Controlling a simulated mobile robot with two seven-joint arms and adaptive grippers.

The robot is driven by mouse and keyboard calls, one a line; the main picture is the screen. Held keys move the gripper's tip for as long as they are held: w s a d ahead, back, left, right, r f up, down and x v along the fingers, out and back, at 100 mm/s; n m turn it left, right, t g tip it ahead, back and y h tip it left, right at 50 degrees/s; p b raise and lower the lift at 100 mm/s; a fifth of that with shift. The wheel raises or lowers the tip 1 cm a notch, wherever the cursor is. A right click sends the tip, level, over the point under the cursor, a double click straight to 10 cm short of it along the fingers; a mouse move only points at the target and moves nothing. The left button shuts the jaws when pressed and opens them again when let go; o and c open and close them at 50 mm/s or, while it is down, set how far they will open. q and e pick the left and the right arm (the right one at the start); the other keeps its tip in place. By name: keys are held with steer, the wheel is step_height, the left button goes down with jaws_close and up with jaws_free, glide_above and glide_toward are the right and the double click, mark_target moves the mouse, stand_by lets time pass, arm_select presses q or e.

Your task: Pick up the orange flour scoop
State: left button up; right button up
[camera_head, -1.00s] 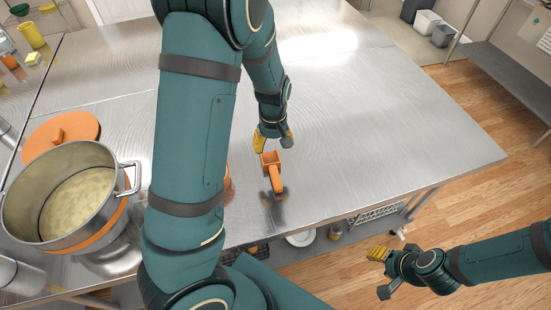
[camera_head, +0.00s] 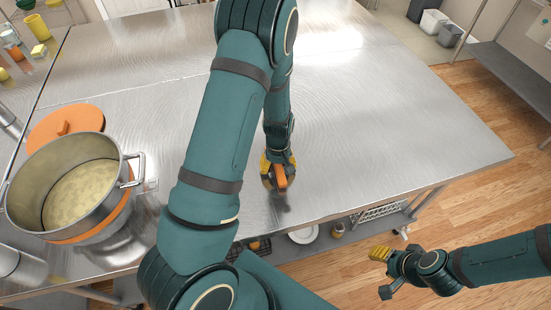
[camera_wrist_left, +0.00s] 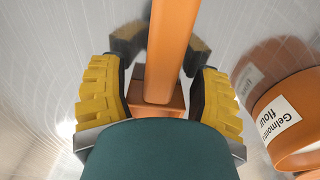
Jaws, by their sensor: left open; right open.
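The orange flour scoop (camera_head: 281,178) lies on the steel table near its front edge, its handle toward the edge. In the left wrist view the scoop (camera_wrist_left: 172,50) runs between the two yellow-padded fingers of my left gripper (camera_wrist_left: 158,100). The fingers stand apart on either side of it, with a gap visible. In the head view my left gripper (camera_head: 278,163) is over the scoop and hides part of it. My right gripper (camera_head: 380,272) is open and empty, off the table's front side at the lower right.
An orange container labelled flour (camera_wrist_left: 285,115) stands right of the scoop in the left wrist view; my arm hides it in the head view. A large steel pot (camera_head: 70,190) and an orange lid (camera_head: 65,125) are at the left. The table's right side is clear.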

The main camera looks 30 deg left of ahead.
arm_select(q)
jaws_close()
stand_by(0.3)
step_height(320, 180, up, 10)
steer(key=shift+r+p, duration=0.1)
steer(key=shift+p, duration=0.4)
steer(key=c, duration=1)
jaws_free()
jaws_close()
